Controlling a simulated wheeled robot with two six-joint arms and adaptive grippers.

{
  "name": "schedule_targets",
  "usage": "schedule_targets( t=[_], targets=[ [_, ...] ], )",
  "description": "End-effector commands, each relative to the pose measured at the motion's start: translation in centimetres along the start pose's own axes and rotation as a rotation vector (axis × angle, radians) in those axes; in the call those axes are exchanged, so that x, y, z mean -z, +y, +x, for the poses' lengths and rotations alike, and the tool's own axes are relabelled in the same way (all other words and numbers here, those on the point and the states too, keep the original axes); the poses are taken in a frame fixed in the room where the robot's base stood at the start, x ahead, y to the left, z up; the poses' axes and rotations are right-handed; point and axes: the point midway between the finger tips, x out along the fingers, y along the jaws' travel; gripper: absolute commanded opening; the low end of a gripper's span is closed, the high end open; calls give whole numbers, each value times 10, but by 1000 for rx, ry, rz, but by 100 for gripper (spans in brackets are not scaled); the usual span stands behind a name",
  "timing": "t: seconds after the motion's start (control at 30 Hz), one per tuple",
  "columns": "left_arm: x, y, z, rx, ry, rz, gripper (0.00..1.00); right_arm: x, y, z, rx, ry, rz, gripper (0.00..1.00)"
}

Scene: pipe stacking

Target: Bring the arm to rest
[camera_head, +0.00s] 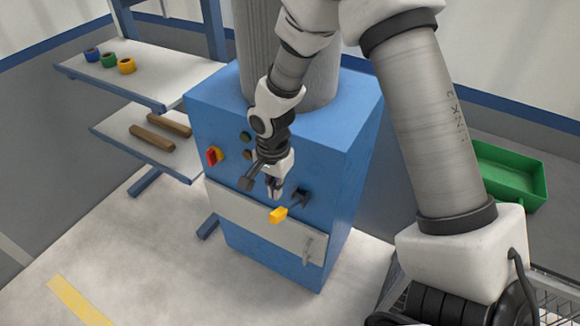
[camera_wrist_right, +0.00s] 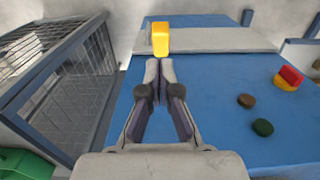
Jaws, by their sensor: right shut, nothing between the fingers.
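My right arm comes in from the upper right and bends down in front of a blue cabinet (camera_head: 335,165). My right gripper (camera_head: 273,192) hangs before the cabinet's front face, shut and empty. In the right wrist view its two fingertips (camera_wrist_right: 159,66) are together with nothing between them. A yellow block-like part (camera_head: 278,215) sits just below the gripper at the cabinet's light panel. It also shows beyond the fingertips in the wrist view (camera_wrist_right: 160,38); whether they touch it cannot be told. My left gripper is not in view.
A red and yellow switch (camera_head: 214,156) and round buttons are on the cabinet front. Shelves at left hold coloured rings (camera_head: 109,60) and brown bars (camera_head: 152,138). A green bin (camera_head: 508,172) stands at right, and a mesh cage (camera_wrist_right: 60,85) beside the cabinet. The floor at front left is clear.

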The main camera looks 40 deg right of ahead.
Motion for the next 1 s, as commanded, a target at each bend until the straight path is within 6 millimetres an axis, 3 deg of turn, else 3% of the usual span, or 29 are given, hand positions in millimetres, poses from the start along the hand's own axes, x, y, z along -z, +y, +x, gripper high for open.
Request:
schedule_targets(
  t=[0.33,0.47,0.57,0.67,0.83,0.9,1.0],
  targets=[
    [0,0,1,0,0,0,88,0,1,2,-3,-1,0,0],
    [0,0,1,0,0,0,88,-8,18,34,-79,-26,-5,0],
    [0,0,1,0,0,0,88,-30,59,81,-220,-75,-17,0],
    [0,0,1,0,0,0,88,-65,115,129,-342,-146,-35,0],
    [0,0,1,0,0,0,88,-126,198,190,-347,-263,-284,0],
    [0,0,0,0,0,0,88,-139,216,201,-284,-269,-440,0],
    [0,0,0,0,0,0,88,-141,218,207,-172,-212,-673,0]
  ],
)
